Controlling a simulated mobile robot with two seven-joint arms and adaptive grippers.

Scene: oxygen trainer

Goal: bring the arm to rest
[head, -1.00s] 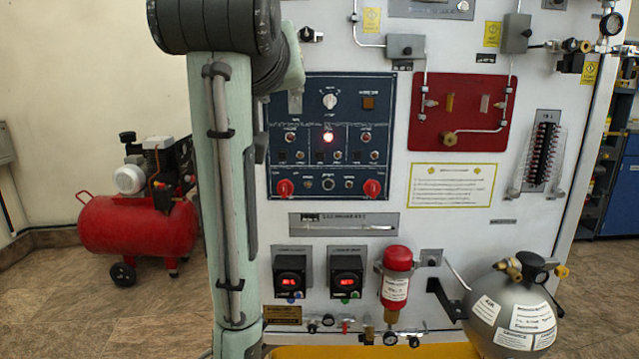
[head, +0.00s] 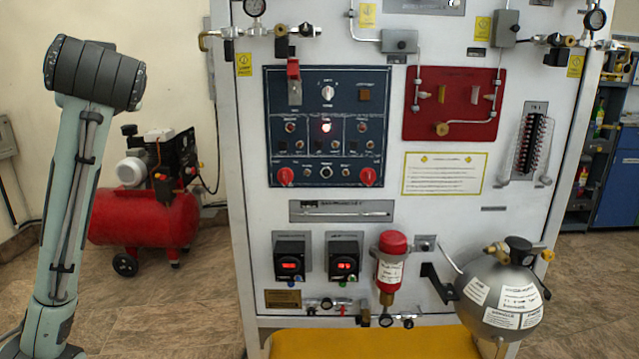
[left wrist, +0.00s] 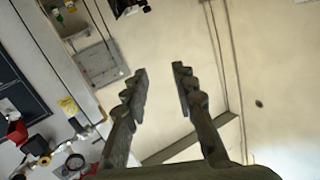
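My left arm (head: 75,200) stands at the left of the head view, clear of the white trainer panel (head: 240,200). Its gripper is out of the head view. In the left wrist view my left gripper (left wrist: 160,88) is open, with nothing between its two fingers. Behind the fingers are a pale wall and a grey plate; part of the panel shows at the left edge. My right gripper is in neither view.
A red compressor (head: 145,220) stands on the floor behind my left arm. A grey round tank (head: 500,295) is at the panel's lower right, beside a red cylinder (head: 391,262). A yellow surface (head: 375,343) lies below the panel. Open floor shows between my arm and the panel.

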